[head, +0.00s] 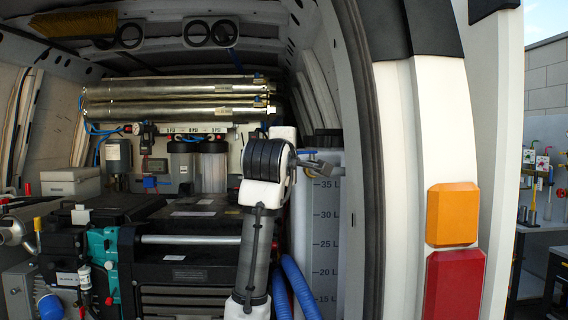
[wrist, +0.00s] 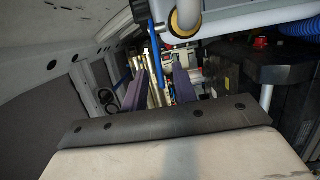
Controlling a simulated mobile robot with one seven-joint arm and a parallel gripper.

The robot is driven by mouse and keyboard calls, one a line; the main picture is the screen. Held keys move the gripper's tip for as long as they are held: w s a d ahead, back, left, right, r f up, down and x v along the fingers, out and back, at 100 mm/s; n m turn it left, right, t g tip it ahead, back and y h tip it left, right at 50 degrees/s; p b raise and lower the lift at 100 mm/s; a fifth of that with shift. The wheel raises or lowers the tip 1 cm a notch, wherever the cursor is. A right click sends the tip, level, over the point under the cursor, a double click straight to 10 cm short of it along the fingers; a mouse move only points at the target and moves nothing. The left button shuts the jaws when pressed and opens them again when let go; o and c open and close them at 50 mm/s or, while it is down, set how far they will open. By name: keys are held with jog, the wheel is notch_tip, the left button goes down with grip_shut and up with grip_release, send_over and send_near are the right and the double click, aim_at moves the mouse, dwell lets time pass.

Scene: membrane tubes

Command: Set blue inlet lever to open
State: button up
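In the wrist view, a long thin blue bar (wrist: 154,55), which looks like the blue inlet lever, hangs beside a white pipe with a brass ring (wrist: 186,20). In the head view, a small blue handle (head: 306,152) shows on a grey-brown valve-like part (head: 320,167) just right of my arm's end. My gripper (wrist: 160,70) is open, its two dark purple fingers apart. The blue bar appears between the fingers in the picture; I see no contact, and depth is unclear. In the head view my gripper is hidden behind my arm.
A white tank with litre marks (head: 325,235) stands right of my arm, by the van's door frame (head: 375,190). Silver membrane tubes (head: 180,88) lie on a rack behind. Black cases (head: 190,215) and a blue hose (head: 298,285) crowd the lower area.

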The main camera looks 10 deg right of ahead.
jog(key=b+v, duration=0.3)
jog(key=v, duration=0.7)
jog(key=shift+s, duration=0.2)
jog(key=w+a+m+g+h+p, duration=0.2)
jog(key=w+a+m+g+h, duration=0.2)
jog(key=m+h, duration=0.15)
jog(key=shift+n, duration=0.45)
jog(key=p+x, duration=0.5)
jog(key=x, duration=0.6)
jog(key=shift+d+r, duration=0.2)
jog(key=shift+d, duration=0.1)
jog(key=shift+w+d+f+p, duration=0.15)
jog(key=shift+w+d+p, duration=0.2)
jog(key=shift+w+d, duration=0.2)
grip_shut()
